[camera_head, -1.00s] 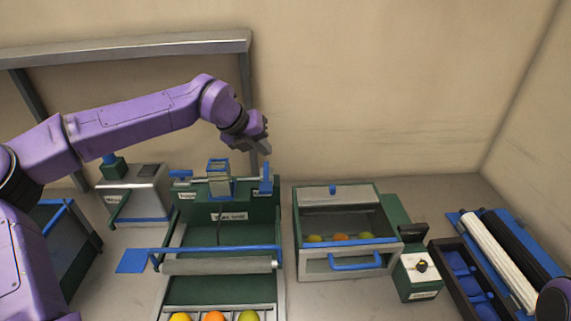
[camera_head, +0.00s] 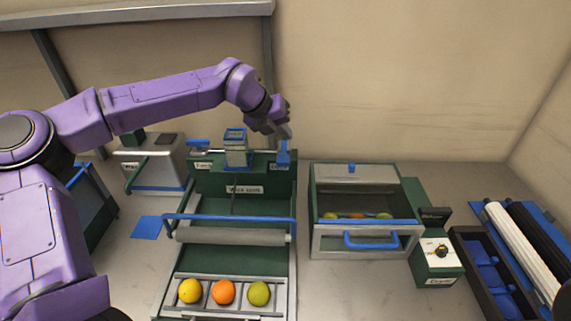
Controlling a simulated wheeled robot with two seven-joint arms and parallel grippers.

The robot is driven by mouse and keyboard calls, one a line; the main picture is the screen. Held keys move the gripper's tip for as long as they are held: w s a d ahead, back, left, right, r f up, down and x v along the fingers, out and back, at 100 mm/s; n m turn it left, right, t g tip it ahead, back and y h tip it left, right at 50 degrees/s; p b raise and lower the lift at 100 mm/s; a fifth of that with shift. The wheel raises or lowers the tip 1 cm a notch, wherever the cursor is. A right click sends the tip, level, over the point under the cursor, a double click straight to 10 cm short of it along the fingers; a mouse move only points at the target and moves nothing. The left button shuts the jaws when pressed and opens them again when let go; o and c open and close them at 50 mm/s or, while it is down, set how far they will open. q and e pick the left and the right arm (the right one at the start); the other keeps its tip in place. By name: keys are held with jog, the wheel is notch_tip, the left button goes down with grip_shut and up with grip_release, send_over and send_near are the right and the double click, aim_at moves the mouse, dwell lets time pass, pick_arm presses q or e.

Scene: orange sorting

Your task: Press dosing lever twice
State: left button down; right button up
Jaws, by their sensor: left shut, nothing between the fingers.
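A green station with a small clear blue-rimmed hopper (camera_head: 235,148) stands at the back centre. A blue lever (camera_head: 283,154) stands upright at its right end, above a small label too blurred to read surely. Another blue lever (camera_head: 197,143) sits at its left end. My left gripper (camera_head: 287,133) is shut and empty, pointing down just over the right blue lever. Its fingertips are very close to the lever's top; I cannot tell whether they touch. My right gripper is out of view.
A rack with a yellow fruit (camera_head: 190,291), an orange (camera_head: 224,292) and a green fruit (camera_head: 259,293) lies in front, behind it a grey roller (camera_head: 230,236) under a blue bar. A glass-topped drawer box (camera_head: 365,243) and a knob box (camera_head: 438,262) stand right.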

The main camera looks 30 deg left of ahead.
aim_at(281, 158)
pick_arm(q)
jog(key=shift+s+a+f+b, duration=0.1)
jog(key=shift+s+f+b, duration=0.35)
jog(key=shift+f, duration=0.15)
jog(key=shift+s+f+b, duration=0.35)
jog(key=shift+f+b, duration=0.05)
jog(key=shift+f, duration=0.15)
jog(key=shift+s+f, duration=0.15)
jog(key=shift+s, duration=0.15)
jog(key=shift+f+b, duration=0.1)
jog(key=shift+b, duration=0.2)
jog(key=shift+w+d+f, duration=0.2)
jog(key=shift+w+f, duration=0.05)
jog(key=shift+w, duration=0.3)
jog(key=shift+s+a+r, duration=0.1)
jog(key=shift+s+r, duration=0.1)
jog(key=shift+s, duration=0.15)
jog(key=shift+w, duration=0.1)
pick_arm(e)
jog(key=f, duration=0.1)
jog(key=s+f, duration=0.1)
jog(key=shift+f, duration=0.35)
pick_arm(q)
jog(key=shift+w+f, duration=0.1)
jog(key=shift+f, duration=0.1)
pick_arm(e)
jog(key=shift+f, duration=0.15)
